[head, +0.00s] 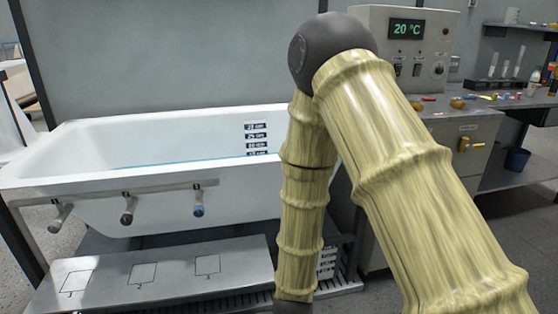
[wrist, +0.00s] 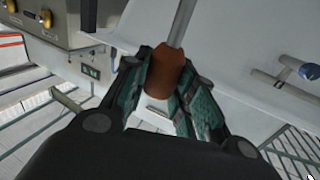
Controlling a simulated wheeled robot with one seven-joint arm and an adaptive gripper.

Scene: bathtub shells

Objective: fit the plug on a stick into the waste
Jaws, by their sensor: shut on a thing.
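In the wrist view my gripper (wrist: 170,72) is shut on a reddish-brown grip (wrist: 165,80), with a teal pad on each side of it. A thin grey stick (wrist: 184,22) runs from this grip up past the top edge of the wrist view, so its far end is out of frame. I cannot make out the plug. In the head view my gripper and the held thing do not show. The white bathtub (head: 95,190) stands at left with bluish water inside. The waste is not visible.
A rail (head: 165,190) with several pegs, one blue-ended, runs along the tub's front. Below lies a grey step (head: 175,275) with squares numbered 1 to 3. A control box (head: 410,45) reading 20 °C and a bench (head: 470,105) with small items stand at right.

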